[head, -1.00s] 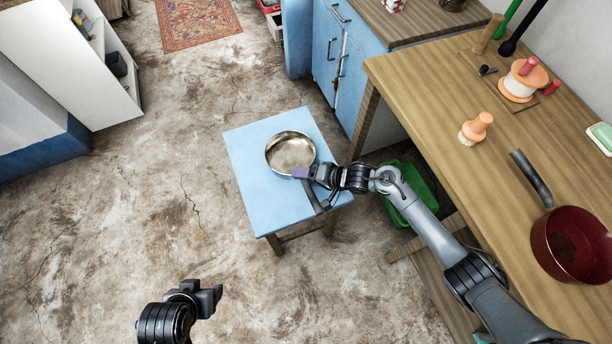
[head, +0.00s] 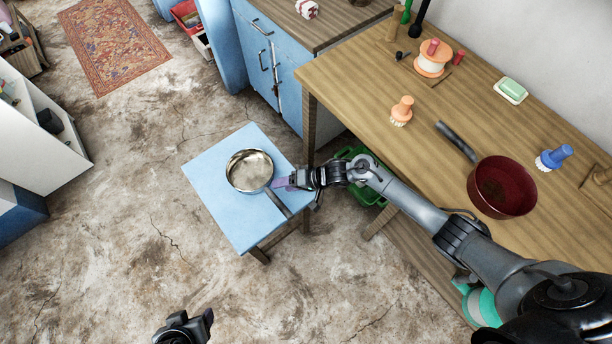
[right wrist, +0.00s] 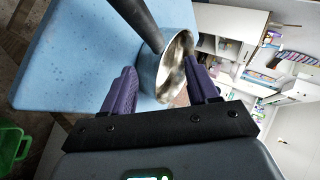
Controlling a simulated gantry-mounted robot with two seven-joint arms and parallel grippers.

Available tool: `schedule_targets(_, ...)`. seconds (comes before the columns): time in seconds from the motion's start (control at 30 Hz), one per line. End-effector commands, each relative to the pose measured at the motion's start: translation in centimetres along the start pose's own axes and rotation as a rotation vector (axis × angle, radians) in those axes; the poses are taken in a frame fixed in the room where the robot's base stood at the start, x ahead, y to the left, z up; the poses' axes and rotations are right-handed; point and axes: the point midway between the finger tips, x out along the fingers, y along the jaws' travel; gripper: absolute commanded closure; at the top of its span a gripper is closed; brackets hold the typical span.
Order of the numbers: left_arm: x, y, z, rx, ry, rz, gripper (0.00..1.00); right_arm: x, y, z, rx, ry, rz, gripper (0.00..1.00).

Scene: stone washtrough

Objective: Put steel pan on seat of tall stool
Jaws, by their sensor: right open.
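The steel pan (head: 250,171) sits upright on the light-blue seat of the tall stool (head: 225,212), with its dark handle pointing to the lower right. My right gripper (head: 283,184) is open and empty, just right of the pan near the base of the handle. In the right wrist view, the pan (right wrist: 176,62) and its handle (right wrist: 140,22) show beyond the two spread purple fingers, apart from them as far as I can tell. My left gripper (head: 203,326) is at the bottom edge, away from the stool; its jaw opening is unclear.
A wooden counter (head: 390,150) stands right of the stool, holding a dark red pan (head: 500,188), brushes and a soap dish (head: 511,90). A green crate (head: 362,168) is beneath it. Blue cabinets (head: 265,65) stand behind. The floor left of the stool is clear.

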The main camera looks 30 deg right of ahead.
Motion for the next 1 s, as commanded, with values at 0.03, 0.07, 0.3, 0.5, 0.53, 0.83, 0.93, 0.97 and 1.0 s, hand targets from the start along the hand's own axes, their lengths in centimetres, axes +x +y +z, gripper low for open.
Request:
schedule_targets(0.03,-0.2,0.0,-0.1,0.0,0.0,0.0,0.36,-0.1,-0.1,0.1,-0.005,0.002,0.002,0.41)
schedule_targets(0.07,-0.2,0.0,-0.1,0.0,0.0,0.0,0.36,-0.1,-0.1,0.2,-0.012,0.005,0.005,0.41)
schedule_targets(0.3,-0.2,0.1,-0.1,-0.003,0.001,0.002,0.36,-0.1,-1.3,3.1,-0.249,0.093,0.118,0.41)
schedule_targets(0.5,-0.2,0.2,-0.1,-0.009,0.002,0.007,0.36,-5.2,-2.5,6.3,-0.511,0.175,0.386,0.41)
schedule_targets(0.53,-0.2,0.2,-0.1,-0.01,0.002,0.008,0.36,-6.5,-2.6,6.8,-0.537,0.174,0.433,0.41)
schedule_targets(0.83,-0.1,0.3,-0.1,-0.012,0.001,0.01,0.36,-19.9,-2.2,13.2,-0.634,-0.03,0.755,0.41)
schedule_targets(0.93,-0.1,0.3,-0.1,-0.011,0.001,0.009,0.36,-22.7,-2.3,14.9,-0.635,-0.097,0.787,0.41)
schedule_targets(0.97,-0.1,0.3,-0.1,-0.011,0.001,0.009,0.36,-23.2,-2.3,15.3,-0.636,-0.115,0.793,0.41)
schedule_targets(1.0,-0.1,0.2,-0.1,-0.01,0.001,0.008,0.36,-23.9,-2.4,15.6,-0.637,-0.13,0.798,0.41)
